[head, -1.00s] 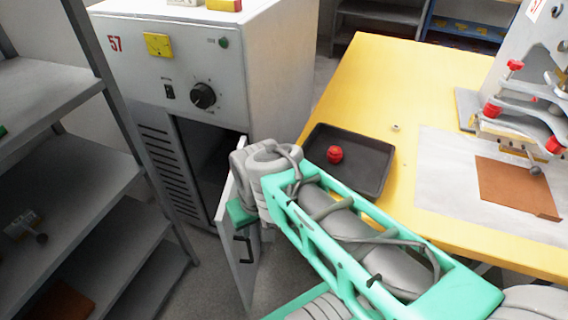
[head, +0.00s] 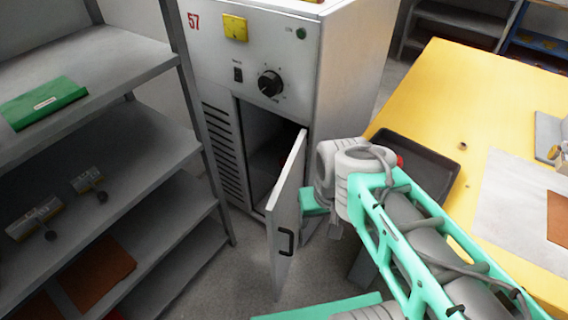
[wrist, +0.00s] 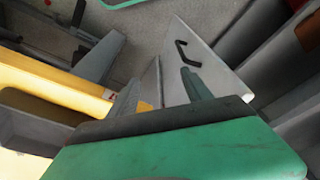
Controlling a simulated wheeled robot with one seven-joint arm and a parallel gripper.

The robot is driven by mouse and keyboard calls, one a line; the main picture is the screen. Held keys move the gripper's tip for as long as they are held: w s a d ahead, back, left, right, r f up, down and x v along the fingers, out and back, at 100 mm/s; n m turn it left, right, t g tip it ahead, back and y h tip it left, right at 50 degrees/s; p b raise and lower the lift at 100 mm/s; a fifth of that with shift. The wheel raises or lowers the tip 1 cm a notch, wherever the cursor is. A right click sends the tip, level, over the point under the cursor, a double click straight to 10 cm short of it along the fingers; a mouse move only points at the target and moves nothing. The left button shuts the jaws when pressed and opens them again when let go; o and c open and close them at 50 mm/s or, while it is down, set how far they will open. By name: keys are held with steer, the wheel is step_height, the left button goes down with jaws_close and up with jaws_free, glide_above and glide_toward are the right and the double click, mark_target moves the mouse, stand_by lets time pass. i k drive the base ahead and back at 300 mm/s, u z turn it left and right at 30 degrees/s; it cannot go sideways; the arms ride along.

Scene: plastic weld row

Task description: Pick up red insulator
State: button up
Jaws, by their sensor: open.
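A red insulator (head: 400,160) shows as a small red edge in the black tray (head: 440,150) on the yellow table in the head view. My arm's grey joint hides most of it. My gripper (wrist: 160,85) is open in the wrist view, with its two fingers apart and the grey cabinet door beyond them. In the head view, my gripper is low, beside the open door and left of the table, away from the tray. I do not see the insulator in the wrist view.
The grey cabinet (head: 345,65) stands open, its door (head: 286,210) swung out close to my gripper. A grey shelf unit (head: 75,160) is at the left, holding a green box (head: 45,102). The yellow table (head: 425,80) is at the right. Floor shows between shelf and door.

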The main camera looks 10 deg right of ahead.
mark_target(283, 160)
steer(key=u, duration=0.55)
steer(key=k, duration=0.65)
steer(key=u, duration=1.1)
steer(key=i, duration=1.7)
steer(key=z, duration=0.45)
